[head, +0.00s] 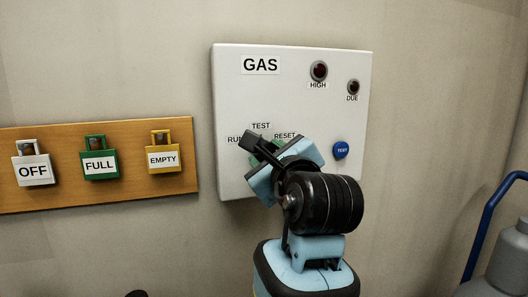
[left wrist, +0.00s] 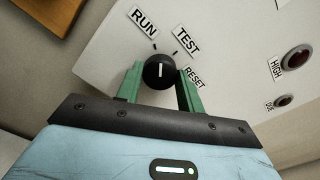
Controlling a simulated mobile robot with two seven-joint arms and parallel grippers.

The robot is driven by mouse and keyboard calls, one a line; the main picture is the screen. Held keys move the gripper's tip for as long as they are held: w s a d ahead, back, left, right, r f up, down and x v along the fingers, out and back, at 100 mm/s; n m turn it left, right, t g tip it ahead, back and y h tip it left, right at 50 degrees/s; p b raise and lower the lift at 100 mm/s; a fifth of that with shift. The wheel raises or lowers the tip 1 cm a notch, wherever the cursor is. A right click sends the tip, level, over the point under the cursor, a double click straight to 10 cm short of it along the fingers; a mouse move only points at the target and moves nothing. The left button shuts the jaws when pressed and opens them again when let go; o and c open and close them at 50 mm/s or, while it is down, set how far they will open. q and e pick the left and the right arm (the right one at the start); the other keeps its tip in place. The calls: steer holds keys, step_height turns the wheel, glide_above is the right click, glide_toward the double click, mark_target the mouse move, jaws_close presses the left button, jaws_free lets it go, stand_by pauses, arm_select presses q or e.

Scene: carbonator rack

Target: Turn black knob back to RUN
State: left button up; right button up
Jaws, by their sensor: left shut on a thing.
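The black knob (left wrist: 159,72) is on the white GAS panel (head: 230,110), among RUN, TEST and RESET labels. Its white pointer line points between the RUN and TEST marks, nearer RUN in the left wrist view. My left gripper (left wrist: 158,84) is shut on the knob, one green finger on each side. In the head view my left gripper (head: 265,154) is at the panel's lower left, and the arm hides the knob and part of the RUN label (head: 235,140). The TEST label (head: 261,126) and RESET label (head: 285,136) show above it. My right gripper is not in view.
A blue TEST button (head: 341,150) is right of my gripper. Dark red HIGH (head: 319,71) and DUE (head: 353,87) lamps sit above. A wooden board (head: 60,201) with OFF, FULL and EMPTY tags hangs left. A grey cylinder (head: 508,255) by a blue rail stands at right.

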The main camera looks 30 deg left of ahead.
arm_select(q)
steer(key=n, duration=0.2)
steer(key=shift+n, duration=0.3)
steer(key=o, duration=0.8)
steer(key=shift+o, duration=0.2)
steer(key=v, duration=0.6)
steer(key=shift+d+f, duration=0.1)
steer(key=w+a+m, duration=0.1)
steer(key=w+a, duration=0.3)
steer(key=shift+a, duration=0.35)
